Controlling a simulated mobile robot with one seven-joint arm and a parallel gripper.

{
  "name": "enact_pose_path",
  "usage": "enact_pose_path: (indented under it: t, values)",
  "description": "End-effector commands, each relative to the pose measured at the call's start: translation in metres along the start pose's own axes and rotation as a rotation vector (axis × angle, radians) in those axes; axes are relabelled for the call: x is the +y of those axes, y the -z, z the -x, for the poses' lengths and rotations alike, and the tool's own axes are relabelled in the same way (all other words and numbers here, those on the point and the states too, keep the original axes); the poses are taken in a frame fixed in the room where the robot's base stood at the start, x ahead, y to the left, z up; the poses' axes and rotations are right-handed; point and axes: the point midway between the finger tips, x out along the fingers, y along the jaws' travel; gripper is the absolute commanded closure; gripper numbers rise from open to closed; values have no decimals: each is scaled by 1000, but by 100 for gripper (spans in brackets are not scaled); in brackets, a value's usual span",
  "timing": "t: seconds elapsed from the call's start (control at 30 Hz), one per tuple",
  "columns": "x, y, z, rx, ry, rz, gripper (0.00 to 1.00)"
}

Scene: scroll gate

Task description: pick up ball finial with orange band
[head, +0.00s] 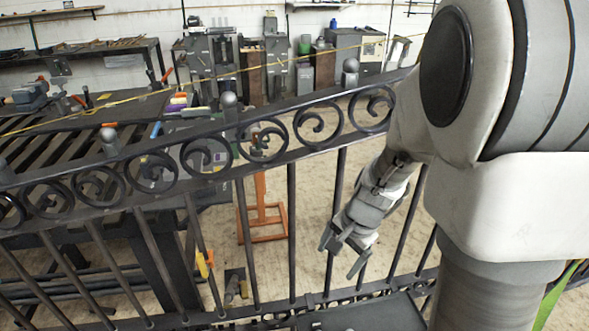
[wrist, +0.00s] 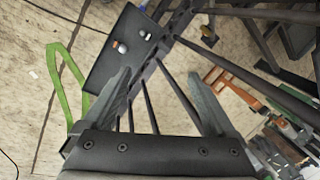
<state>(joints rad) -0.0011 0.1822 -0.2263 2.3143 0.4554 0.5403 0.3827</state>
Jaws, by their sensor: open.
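The tray also shows at the bottom of the head view (head: 370,318), partly cut off. Grey ball finials top the gate posts, one near the middle (head: 229,99) and one to its right (head: 350,66); I see no orange band on them. My gripper (head: 343,252) is open and empty, pointing down in front of the gate bars. Its fingers show in the wrist view (wrist: 159,76), apart from the tray pieces.
The dark scroll gate (head: 290,130) crosses the whole head view. An orange stand (head: 262,215) and a workbench (head: 90,105) are behind it. A green frame (wrist: 66,75) stands beside the tray.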

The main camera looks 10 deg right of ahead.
Motion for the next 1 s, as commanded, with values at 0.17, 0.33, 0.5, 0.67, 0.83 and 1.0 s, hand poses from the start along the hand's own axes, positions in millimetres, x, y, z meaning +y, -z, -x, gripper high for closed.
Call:
enact_pose_path:
  t: [0.17, 0.33, 0.5, 0.67, 0.83, 1.0]
  values:
    - [34, 28, -86, 6, -93, -243, 9]
    - [68, 48, -144, 42, -170, -423, 9]
    - [92, 58, -174, 75, -218, -525, 9]
    - [102, 61, -191, 87, -232, -556, 9]
    - [110, 62, -225, 85, -233, -558, 9]
    - [120, 62, -261, 85, -233, -557, 9]
